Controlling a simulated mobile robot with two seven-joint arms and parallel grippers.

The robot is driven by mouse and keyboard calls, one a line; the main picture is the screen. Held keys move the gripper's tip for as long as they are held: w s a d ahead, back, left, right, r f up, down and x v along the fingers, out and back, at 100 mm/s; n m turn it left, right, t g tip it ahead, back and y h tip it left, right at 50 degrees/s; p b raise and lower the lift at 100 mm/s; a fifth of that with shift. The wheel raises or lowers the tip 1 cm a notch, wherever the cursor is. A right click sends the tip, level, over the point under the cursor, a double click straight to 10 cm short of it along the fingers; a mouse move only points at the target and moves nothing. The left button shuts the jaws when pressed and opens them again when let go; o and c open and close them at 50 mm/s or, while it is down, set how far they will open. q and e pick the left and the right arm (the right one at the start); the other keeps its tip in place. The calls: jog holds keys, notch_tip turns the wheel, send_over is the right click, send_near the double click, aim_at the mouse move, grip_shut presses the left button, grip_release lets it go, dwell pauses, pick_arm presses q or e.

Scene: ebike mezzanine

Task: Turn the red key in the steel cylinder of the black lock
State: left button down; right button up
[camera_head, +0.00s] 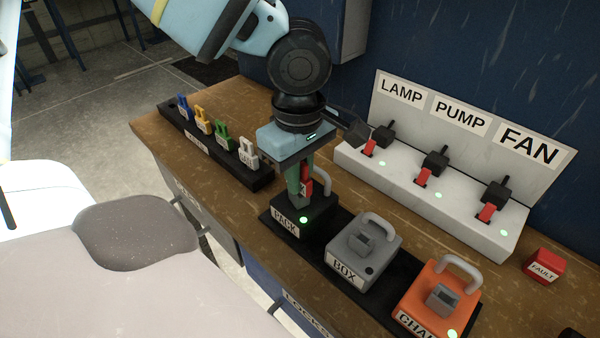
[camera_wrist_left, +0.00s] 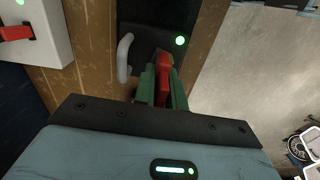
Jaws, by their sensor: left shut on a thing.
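The black lock (camera_head: 318,222), labelled PACK, sits at the left end of a row of locks on the bench. Its grey shackle shows in the left wrist view (camera_wrist_left: 124,58), beside the gripper. My left gripper (camera_head: 300,203) points down over the black lock, its green fingers shut on the red key (camera_head: 307,183). The red key also shows between the fingers in the left wrist view (camera_wrist_left: 164,78). The steel cylinder is hidden behind the fingers, so how far the key is turned cannot be told. A green light (camera_head: 303,219) glows on the lock. My right gripper is not in view.
A grey BOX lock (camera_head: 342,268) and an orange lock (camera_head: 420,300) stand to the right. A black rack (camera_head: 262,181) with blue, yellow, green and white keys lies left. Behind stands a white switch panel (camera_head: 400,192) with red-tagged switches. A red FAULT block (camera_head: 543,266) sits far right.

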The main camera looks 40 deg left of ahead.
pick_arm(q)
jog(key=shift+n, duration=0.3)
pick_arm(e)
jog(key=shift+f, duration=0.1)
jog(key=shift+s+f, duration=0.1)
pick_arm(q)
jog(key=shift+n, duration=0.9)
jog(key=c, duration=1.4)
grip_release()
jog(key=shift+o, duration=0.2)
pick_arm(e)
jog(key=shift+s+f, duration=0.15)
